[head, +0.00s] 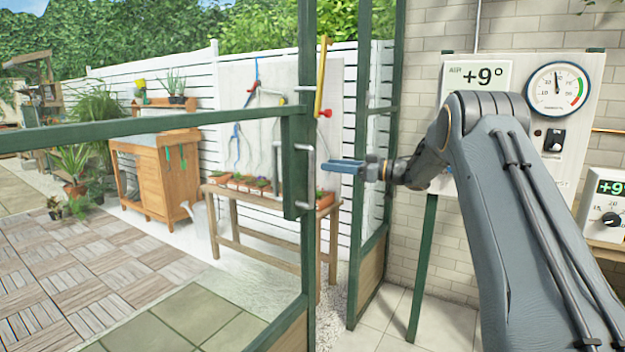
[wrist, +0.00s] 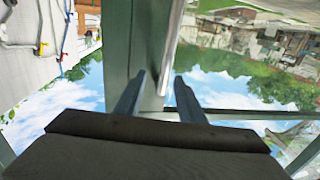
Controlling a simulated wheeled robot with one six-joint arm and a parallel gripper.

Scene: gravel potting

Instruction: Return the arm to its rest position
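My arm reaches out from the right in the head view. My gripper (head: 328,168) has blue-grey fingers that point left at the green frame of a glazed door (head: 297,165). In the wrist view my gripper (wrist: 159,76) shows two fingers spread apart with nothing clamped. A pale metal door handle (head: 309,178) is on the frame near the fingertips. In the wrist view the handle (wrist: 172,45) runs up from the gap between the fingers, beside a green post (wrist: 145,35). I cannot tell whether either finger touches it.
Beyond the glass are a wooden bench (head: 262,238) with pots, a cabinet (head: 180,180) and open paving.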

